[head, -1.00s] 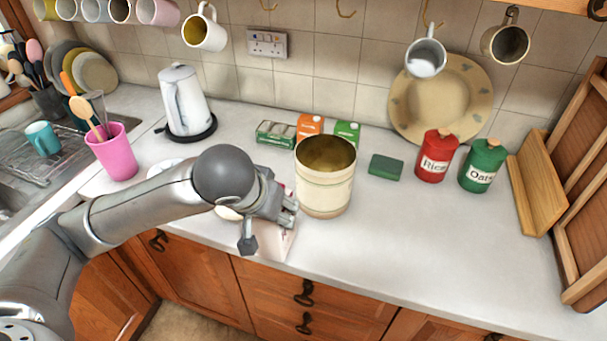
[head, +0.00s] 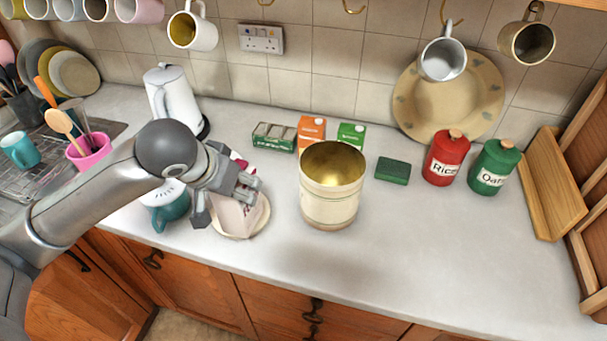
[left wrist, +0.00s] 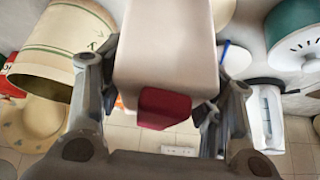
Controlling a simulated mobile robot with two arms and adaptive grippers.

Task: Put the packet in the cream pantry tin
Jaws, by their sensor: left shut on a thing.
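The cream pantry tin (head: 329,208) stands upright and open on the counter, with a gold-coloured inside. My left gripper (head: 228,198) is left of the tin and shut on the packet (head: 231,218), a pale box with a dark red end. Part of the packet is hidden behind the fingers in the head view. In the left wrist view the packet (left wrist: 168,45) lies between the two fingers (left wrist: 155,95), its red end toward the palm, and the tin (left wrist: 62,45) shows at the left. My right gripper is out of view.
A pale plate (head: 258,222) lies under the packet, with a teal-and-white item (head: 168,205) left of it. Small cartons (head: 311,132) stand behind the tin. A green block (head: 393,171) and red (head: 446,160) and green canisters (head: 490,168) stand right. The counter's right front is clear.

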